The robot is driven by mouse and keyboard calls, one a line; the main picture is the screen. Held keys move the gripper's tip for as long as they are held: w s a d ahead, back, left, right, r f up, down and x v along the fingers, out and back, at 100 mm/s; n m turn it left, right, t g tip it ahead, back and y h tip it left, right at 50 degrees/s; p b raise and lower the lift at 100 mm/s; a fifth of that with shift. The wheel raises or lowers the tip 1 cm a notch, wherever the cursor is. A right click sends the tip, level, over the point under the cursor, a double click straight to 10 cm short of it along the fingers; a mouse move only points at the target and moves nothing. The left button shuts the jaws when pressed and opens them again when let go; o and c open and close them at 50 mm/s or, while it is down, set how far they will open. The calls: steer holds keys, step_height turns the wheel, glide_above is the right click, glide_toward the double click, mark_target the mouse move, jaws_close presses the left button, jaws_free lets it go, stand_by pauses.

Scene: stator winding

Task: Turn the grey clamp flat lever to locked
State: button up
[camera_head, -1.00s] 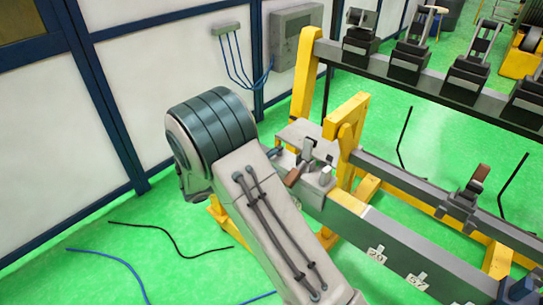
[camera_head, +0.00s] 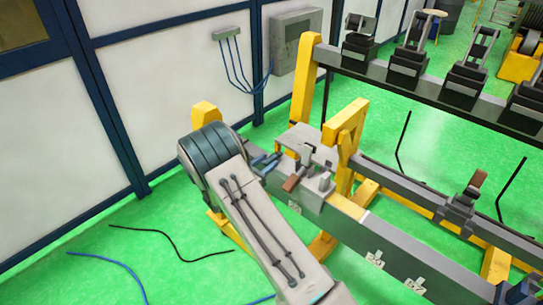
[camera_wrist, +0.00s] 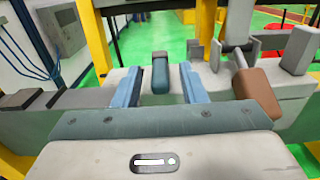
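The brown handle also shows in the head view (camera_head: 291,183). My gripper (camera_wrist: 160,88) is open, its blue fingers on the left and right of the blue-grey grip in the picture. A gap shows on both sides; I cannot tell whether the grip is between the fingertips or beyond them.
A yellow post (camera_head: 345,125) rises right behind the clamp. The grey beam (camera_head: 385,245) runs to the lower right.

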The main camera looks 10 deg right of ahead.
mark_target(277, 155)
steer(key=shift+x, duration=1.6)
jaws_close()
